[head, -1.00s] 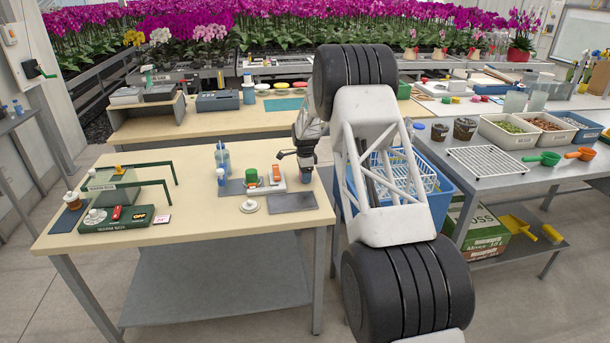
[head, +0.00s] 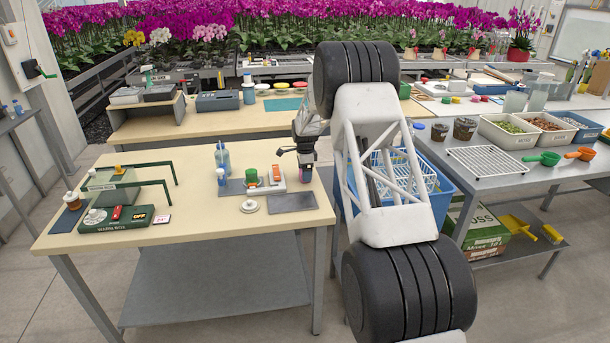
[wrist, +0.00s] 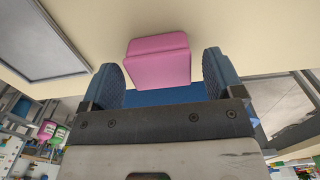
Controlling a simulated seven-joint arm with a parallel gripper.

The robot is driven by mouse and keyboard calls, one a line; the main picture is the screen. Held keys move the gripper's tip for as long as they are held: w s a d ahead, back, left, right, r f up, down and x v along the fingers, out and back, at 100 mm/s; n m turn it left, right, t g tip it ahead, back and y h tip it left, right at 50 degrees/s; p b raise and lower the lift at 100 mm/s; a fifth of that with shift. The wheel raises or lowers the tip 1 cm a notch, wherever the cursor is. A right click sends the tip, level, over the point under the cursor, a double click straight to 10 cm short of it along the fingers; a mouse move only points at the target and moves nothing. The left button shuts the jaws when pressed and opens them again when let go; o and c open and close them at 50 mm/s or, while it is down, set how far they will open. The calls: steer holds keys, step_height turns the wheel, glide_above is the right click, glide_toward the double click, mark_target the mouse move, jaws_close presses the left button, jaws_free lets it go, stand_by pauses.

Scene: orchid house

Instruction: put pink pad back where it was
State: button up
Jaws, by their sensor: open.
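The pink pad (wrist: 158,60) is a small block with rounded edges. In the wrist view it lies between the two blue fingers of my gripper (wrist: 168,78), with a visible gap on each side. My gripper is open. In the head view my gripper (head: 305,170) is low over the right edge of the beige table (head: 180,240), and the pad is small and mostly hidden there. I cannot tell whether the pad rests on the table.
A dark grey plate (head: 293,202) lies just in front of my gripper. An orange-and-white item (head: 278,176), a green-topped container (head: 252,177), a white round lid (head: 250,206) and blue bottles (head: 222,158) stand to the left. A blue crate (head: 440,200) stands to the right.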

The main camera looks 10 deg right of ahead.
step_height(320, 180, up, 11)
steer(key=shift+f, duration=0.2)
stand_by(0.3)
stand_by(0.5)
steer(key=s+r+n, duration=0.3)
steer(key=s+r, duration=0.4)
steer(key=s, duration=0.4)
steer(key=s+a+r+n+t, duration=0.1)
steer(key=s+r+n, duration=0.2)
steer(key=s+r, duration=0.65)
steer(key=s+r+n, duration=0.3)
steer(key=s+r, duration=0.2)
steer(key=s, duration=0.9)
steer(key=s+f+n, duration=0.1)
steer(key=s+n, duration=0.2)
steer(key=s, duration=1)
steer(key=s+f+n+t, duration=0.1)
steer(key=s+f+n, duration=0.1)
steer(key=s, duration=1.1)
steer(key=s+a+f+n, duration=0.1)
steer(key=s+n, duration=0.2)
steer(key=s, duration=1)
steer(key=shift+s+f+n+t, duration=0.25)
steer(key=shift+f+n+t, duration=0.05)
steer(key=shift+f+n, duration=0.1)
